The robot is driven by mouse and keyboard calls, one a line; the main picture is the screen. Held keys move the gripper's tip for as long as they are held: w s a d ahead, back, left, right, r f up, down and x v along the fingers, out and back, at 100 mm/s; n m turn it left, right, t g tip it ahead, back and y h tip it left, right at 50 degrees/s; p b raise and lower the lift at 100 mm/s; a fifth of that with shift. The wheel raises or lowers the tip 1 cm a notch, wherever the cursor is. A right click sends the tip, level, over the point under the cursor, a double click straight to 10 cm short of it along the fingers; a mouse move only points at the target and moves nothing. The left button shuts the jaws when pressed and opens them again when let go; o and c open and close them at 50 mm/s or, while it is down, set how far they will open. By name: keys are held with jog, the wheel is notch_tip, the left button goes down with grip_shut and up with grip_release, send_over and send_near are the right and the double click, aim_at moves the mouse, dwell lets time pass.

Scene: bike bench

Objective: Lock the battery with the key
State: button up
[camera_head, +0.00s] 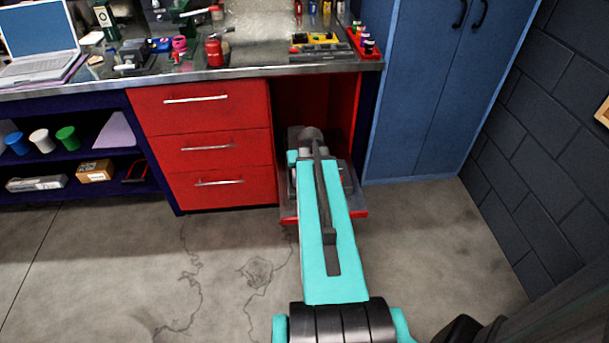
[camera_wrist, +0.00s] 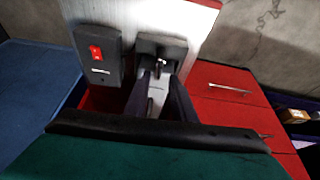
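In the wrist view, a black block with a small silver piece on it (camera_wrist: 160,64), which looks like a key in a lock, is fixed on a pale metal panel (camera_wrist: 205,22). My gripper (camera_wrist: 159,78) reaches to this block, its two dark fingers apart on either side of a light grey strip. The fingertips lie close to the silver piece; I cannot tell whether they touch it. Nothing is clearly clamped. A battery cannot be made out for certain. In the head view my arm hides the gripper and most of the low shelf (camera_head: 352,213).
A black box with a red switch (camera_wrist: 97,53) sits beside the lock block. Red drawers (camera_head: 205,145) stand left of the open bay and a blue cabinet (camera_head: 425,90) right of it. The workbench (camera_head: 250,68) carries tools and a laptop (camera_head: 38,45). The floor is clear.

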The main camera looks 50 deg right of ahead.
jog(key=p+v, duration=0.2)
jog(key=v, duration=0.5)
jog(key=shift+r, duration=0.15)
jog(key=shift+s+r+p, duration=0.1)
jog(key=shift+r+p, duration=0.1)
jog(key=shift+p, duration=0.4)
jog(key=shift+s+a+r+p, duration=0.15)
jog(key=shift+r+p, duration=0.15)
jog(key=shift+p, duration=0.6)
jog(key=shift+s+r+p, duration=0.1)
jog(key=shift+r+p, duration=0.15)
jog(key=shift+p, duration=0.6)
